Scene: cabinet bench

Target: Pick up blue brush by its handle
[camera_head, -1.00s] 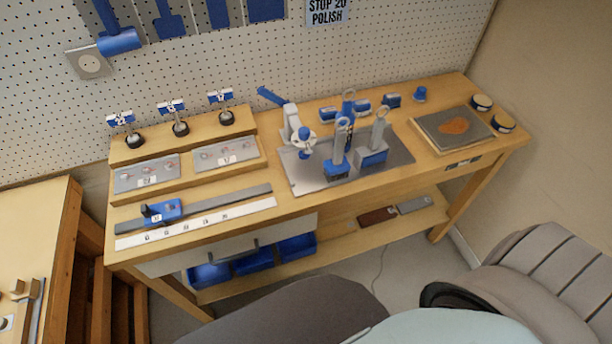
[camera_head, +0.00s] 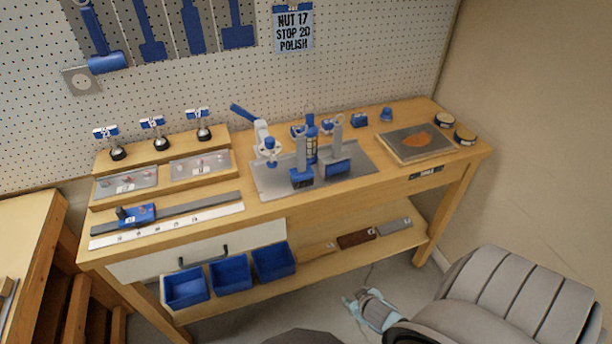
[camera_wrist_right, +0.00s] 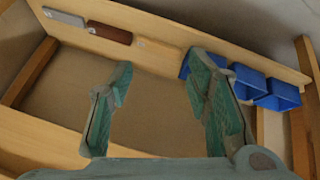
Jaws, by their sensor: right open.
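I cannot tell for sure which thing is the blue brush. Several blue, long-handled tool shapes hang on the pegboard at top left in the head view, including a leftmost one with a rounded head (camera_head: 107,64) and a flat one (camera_head: 152,48). My right gripper (camera_head: 352,297) is low in front of the bench, above the floor, far from these shapes. In the right wrist view its two teal fingers (camera_wrist_right: 162,78) are spread apart with nothing between them. My left gripper is not in view.
The bench holds a metal plate (camera_head: 268,187) with blue-based tools, a rail with a blue slider (camera_head: 137,215), and a grey tray (camera_head: 392,148). Blue bins (camera_head: 230,273) and flat pieces, one brown (camera_head: 357,239), lie on the lower shelf.

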